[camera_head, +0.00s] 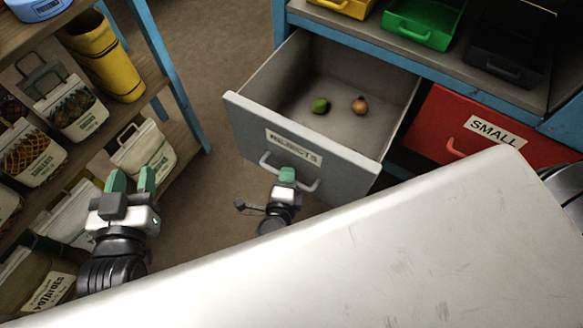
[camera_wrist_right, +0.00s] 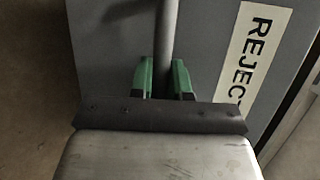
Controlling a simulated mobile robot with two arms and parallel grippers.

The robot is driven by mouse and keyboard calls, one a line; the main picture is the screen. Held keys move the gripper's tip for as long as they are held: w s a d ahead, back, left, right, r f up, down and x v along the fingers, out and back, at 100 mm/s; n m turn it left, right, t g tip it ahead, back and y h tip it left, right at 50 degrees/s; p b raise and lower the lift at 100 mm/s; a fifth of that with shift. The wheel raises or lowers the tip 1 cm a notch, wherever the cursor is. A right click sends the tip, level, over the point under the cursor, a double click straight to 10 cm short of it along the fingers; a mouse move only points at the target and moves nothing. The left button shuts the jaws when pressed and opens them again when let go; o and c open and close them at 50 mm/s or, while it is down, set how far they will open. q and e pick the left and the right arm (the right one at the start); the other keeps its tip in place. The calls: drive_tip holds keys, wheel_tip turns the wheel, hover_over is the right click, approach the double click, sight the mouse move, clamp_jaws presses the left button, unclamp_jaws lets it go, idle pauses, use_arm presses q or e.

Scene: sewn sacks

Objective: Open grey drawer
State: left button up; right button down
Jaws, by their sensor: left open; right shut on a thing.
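The grey drawer (camera_head: 300,150), labelled REJECTS, stands pulled well out of the blue-framed unit. A green item (camera_head: 320,106) and a brownish round item (camera_head: 360,105) lie on its floor. My right gripper (camera_head: 287,176) is at the drawer's front, shut on the grey handle (camera_head: 312,184). In the right wrist view the handle bar (camera_wrist_right: 167,45) runs between the green fingertips (camera_wrist_right: 162,80), with the REJECTS label beside it. My left gripper (camera_head: 131,182) is open and empty, left of the drawer and near the shelf.
A red drawer (camera_head: 450,125) labelled SMALL is shut to the right. Yellow, green and black bins (camera_head: 425,22) stand on the surface above. A shelf with printed sacks (camera_head: 75,110) fills the left. A large pale panel (camera_head: 380,260) covers the lower right. Floor shows between shelf and drawer.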

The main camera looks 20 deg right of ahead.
drive_tip(key=shift+s+a+f, duration=0.1)
drive_tip(key=c, duration=1.1)
unclamp_jaws()
